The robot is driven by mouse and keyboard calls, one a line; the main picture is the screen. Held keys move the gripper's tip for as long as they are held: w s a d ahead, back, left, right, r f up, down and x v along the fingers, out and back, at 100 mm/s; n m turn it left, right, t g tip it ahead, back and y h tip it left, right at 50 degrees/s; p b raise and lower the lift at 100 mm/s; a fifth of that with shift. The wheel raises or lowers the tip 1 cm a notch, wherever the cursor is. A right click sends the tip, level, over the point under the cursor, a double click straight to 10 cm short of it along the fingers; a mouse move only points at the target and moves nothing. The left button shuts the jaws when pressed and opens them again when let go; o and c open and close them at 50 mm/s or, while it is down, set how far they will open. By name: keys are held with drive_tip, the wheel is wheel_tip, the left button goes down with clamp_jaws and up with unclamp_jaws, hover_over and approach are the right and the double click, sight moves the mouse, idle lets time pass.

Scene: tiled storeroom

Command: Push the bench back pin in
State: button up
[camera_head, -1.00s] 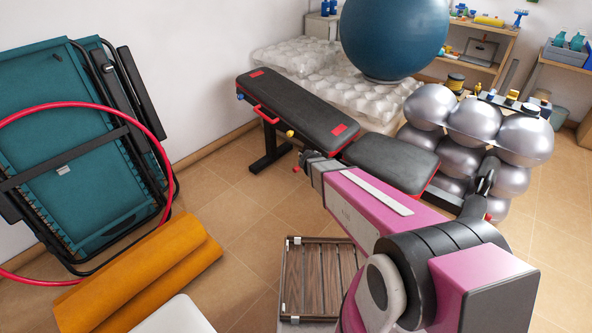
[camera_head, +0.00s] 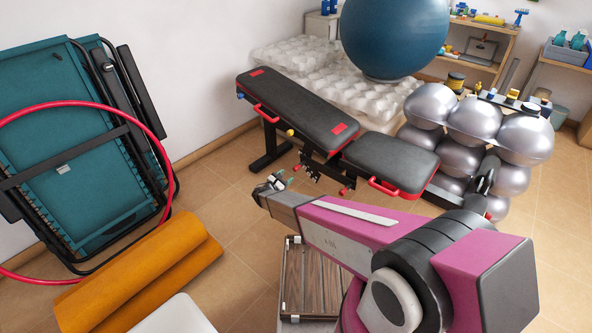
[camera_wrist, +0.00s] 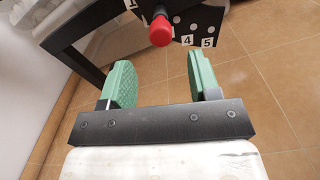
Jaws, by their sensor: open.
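The weight bench (camera_head: 300,105) has a black back pad sloping up to the left and a black seat (camera_head: 390,160) with red handles. In the wrist view, a red round-ended knob (camera_wrist: 160,31), which looks like the back pin, stands out by a black plate (camera_wrist: 205,19) with white holes and numbers, 4 and 5 among them. How deep the pin sits cannot be told. My gripper (camera_wrist: 160,78) is open and empty, its green fingers apart, with the knob ahead of the gap and not touched. In the head view my gripper (camera_head: 270,183) is left of the bench's underframe.
A wooden slatted crate (camera_head: 290,285) stands below my arm. Silver balls (camera_head: 470,120) are stacked right of the bench, and a blue ball (camera_head: 393,35) is behind it. A rolled orange mat (camera_head: 140,270) lies at left.

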sight(294, 170)
drive_tip(key=x, duration=0.8)
drive_tip(key=shift+w+d, duration=0.15)
drive_tip(key=shift+c, duration=0.3)
